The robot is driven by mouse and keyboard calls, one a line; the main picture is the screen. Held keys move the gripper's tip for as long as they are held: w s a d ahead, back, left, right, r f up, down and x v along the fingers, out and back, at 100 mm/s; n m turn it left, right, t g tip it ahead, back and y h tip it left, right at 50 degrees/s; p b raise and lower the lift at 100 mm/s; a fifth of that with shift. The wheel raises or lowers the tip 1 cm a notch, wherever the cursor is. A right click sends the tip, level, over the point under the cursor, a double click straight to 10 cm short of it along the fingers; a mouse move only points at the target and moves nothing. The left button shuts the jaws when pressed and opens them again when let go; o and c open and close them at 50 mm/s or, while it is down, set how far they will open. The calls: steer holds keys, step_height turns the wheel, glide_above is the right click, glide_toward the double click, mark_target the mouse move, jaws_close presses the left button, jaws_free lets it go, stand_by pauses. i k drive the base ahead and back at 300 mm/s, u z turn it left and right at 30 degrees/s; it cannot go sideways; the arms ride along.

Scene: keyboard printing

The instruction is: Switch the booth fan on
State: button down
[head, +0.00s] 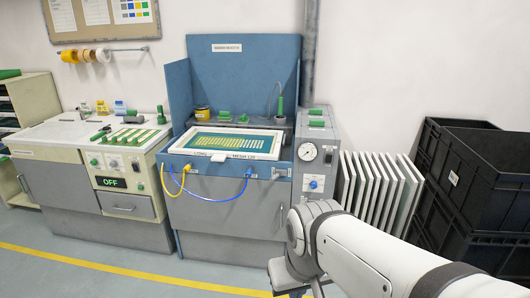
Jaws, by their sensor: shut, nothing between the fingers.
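A blue booth (243,70) with a tall back panel and a small white sign stands at the centre. The sign is too small to read surely. To its left, a cream bench front carries a dark display (110,182) that reads OFF in green, with small knobs (113,163) above it. To its right, a grey unit (318,135) carries a round gauge (307,151) and a blue knob (314,184). I cannot tell which control is for the fan. My arm reaches in from the lower right, and its bent end runs off the bottom edge. My gripper's fingers do not show.
A framed screen (228,143) lies on the booth's top. Yellow and blue hoses (213,198) loop across its front. White panels (381,188) and black crates (468,165) stand to the right. The floor in front, with a yellow line (110,270), is clear.

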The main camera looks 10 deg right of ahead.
mark_target(329, 158)
steer(key=u, duration=0.3)
steer(key=i, duration=0.95)
steer(key=z, duration=0.45)
steer(key=i, duration=0.65)
steer(key=z, duration=0.65)
